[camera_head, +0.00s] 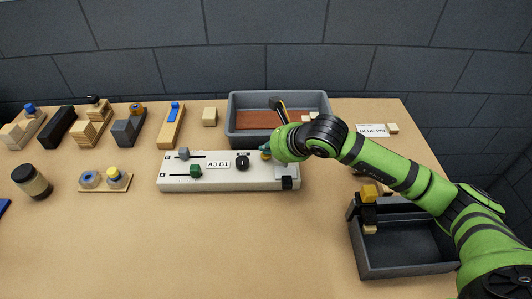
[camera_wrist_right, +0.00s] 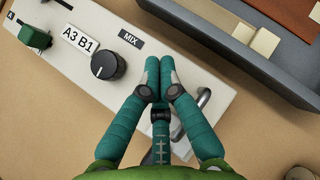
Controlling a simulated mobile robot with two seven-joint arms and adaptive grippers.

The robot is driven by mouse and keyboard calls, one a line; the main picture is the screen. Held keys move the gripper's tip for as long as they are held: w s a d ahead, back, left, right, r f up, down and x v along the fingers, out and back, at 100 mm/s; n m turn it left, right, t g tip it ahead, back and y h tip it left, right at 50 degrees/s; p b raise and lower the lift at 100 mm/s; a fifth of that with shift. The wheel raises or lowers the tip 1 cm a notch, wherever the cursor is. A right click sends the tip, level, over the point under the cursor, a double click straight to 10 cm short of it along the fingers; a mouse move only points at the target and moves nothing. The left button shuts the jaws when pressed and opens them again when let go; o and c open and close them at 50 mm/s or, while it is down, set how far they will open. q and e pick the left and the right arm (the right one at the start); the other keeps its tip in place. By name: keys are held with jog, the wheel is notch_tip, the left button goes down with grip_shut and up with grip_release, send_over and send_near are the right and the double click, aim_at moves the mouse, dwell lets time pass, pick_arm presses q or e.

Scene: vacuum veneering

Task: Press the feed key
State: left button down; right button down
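A white control panel (camera_head: 225,184) lies on the table with two slider slots, a grey slider knob (camera_head: 184,153), a green slider knob (camera_head: 195,171), a sign reading A3 B1 (camera_head: 218,164) and a black dial (camera_head: 242,162). In the right wrist view a MIX label (camera_wrist_right: 130,37) is beside the dial (camera_wrist_right: 108,65). My right gripper (camera_head: 266,153) is over the panel's right part, right of the dial. Its fingertips (camera_wrist_right: 160,62) are together and nothing shows between them. No key marked feed is readable; the fingers hide part of the panel. My left gripper is out of view.
A grey tray (camera_head: 233,125) with a brown bed stands behind the panel. A dark bin (camera_head: 365,272) is at the right, below my right arm. Wooden blocks and fixtures stand at the left. The front middle table (camera_head: 200,250) is clear.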

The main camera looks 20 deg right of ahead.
aim_at(268, 156)
jog(key=shift+f, duration=0.3)
jog(key=shift+r, duration=0.15)
dwell(0.4)
jog(key=shift+r, duration=0.85)
jog(key=shift+r+p, duration=1.35)
jog(key=shift+r, duration=1.2)
